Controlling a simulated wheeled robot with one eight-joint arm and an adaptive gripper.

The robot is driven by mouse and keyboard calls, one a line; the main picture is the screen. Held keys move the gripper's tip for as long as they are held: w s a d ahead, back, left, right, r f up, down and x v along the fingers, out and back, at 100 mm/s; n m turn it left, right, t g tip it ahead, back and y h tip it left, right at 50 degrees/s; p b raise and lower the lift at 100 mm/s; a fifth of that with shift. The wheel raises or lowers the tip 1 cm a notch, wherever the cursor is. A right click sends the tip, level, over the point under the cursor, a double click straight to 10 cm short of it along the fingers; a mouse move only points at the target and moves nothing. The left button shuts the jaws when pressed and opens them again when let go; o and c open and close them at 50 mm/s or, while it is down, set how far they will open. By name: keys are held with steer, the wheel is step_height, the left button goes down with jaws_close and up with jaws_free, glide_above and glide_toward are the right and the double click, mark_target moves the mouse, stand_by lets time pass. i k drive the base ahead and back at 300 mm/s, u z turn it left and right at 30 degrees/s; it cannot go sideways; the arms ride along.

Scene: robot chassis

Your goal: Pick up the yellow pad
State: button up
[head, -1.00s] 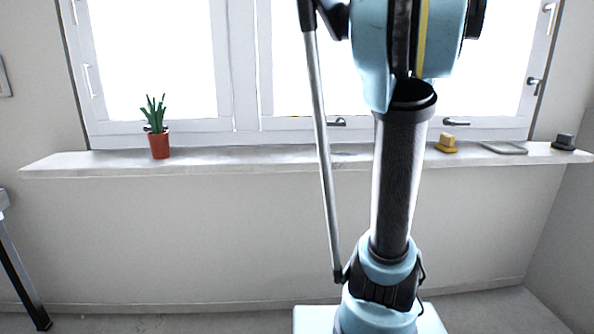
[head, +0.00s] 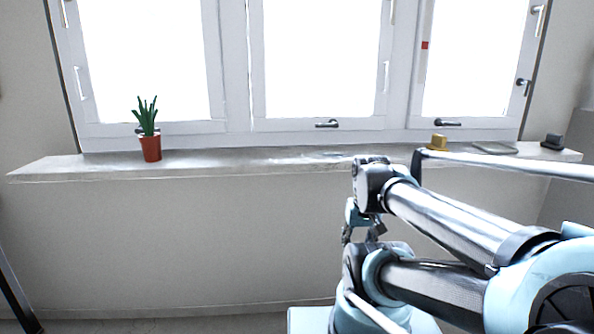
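The yellow pad (head: 437,143) is a small yellow block with a wider base. It rests on the right part of the window sill, in the head view. My arm crosses the lower right, and its forearm link passes just below the pad in the picture. My gripper (head: 362,236) hangs below the wrist, left of and lower than the pad, in front of the wall under the sill. Its dark fingers look spread apart, with nothing seen between them. It is small and partly merges with my arm behind it.
The sill (head: 250,160) runs along the windows. A potted plant (head: 150,146) stands at its left. A flat grey tray (head: 490,148) and a dark grey block (head: 552,141) lie right of the pad. The sill between plant and pad is mostly clear.

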mark_target(439, 142)
steer(key=z, duration=1.85)
steer(key=k, duration=0.65)
steer(key=u, duration=0.8)
steer(key=i, duration=1)
